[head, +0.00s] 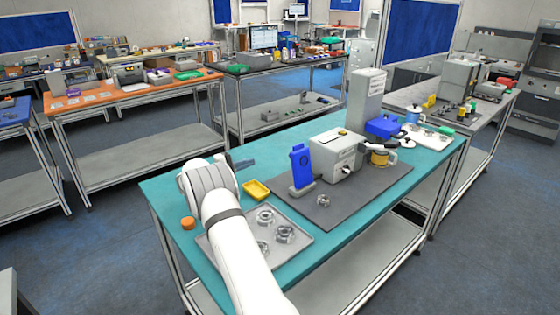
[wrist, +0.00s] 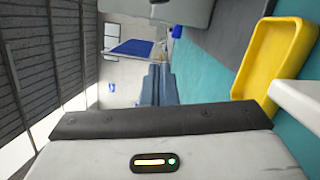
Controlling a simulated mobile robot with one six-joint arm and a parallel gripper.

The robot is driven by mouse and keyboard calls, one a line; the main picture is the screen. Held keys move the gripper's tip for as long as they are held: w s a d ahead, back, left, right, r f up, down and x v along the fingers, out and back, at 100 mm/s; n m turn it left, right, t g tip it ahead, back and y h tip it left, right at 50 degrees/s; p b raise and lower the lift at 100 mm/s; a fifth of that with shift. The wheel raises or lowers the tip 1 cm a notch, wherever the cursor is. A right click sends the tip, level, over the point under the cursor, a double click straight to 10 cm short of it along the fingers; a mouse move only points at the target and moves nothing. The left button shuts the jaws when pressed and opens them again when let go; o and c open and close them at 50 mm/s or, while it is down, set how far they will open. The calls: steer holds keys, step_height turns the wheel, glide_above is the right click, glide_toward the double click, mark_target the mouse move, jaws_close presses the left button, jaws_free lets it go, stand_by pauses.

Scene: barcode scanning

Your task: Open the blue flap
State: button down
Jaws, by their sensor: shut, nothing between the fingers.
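A tall blue panel (head: 301,164) stands upright on a small grey base on the dark mat, left of a grey box-shaped machine (head: 337,152). A second blue thing, a low blue box (head: 384,126), sits farther back on the teal table. I cannot tell for sure which one bears the flap. My gripper (head: 243,163) is over the left part of the table, left of the upright blue panel and apart from it. In the wrist view my gripper's fingers (wrist: 157,80) are together with nothing between them. Neither blue thing shows clearly in the wrist view.
A yellow tray (head: 257,190) lies close to my gripper and shows in the wrist view (wrist: 270,60). A grey tray (head: 294,254) holds several metal parts. An orange round piece (head: 188,223) is at the left edge. The dark mat (head: 325,212) is mostly clear in front.

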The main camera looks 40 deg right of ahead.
mark_target(299, 165)
steer(key=s+d+r+p, duration=0.1)
steer(key=s+d+p, duration=0.3)
steer(key=d, duration=0.7)
steer(key=shift+s+d+r+p, duration=0.15)
steer(key=shift+s+p, duration=0.2)
steer(key=shift+s, duration=0.3)
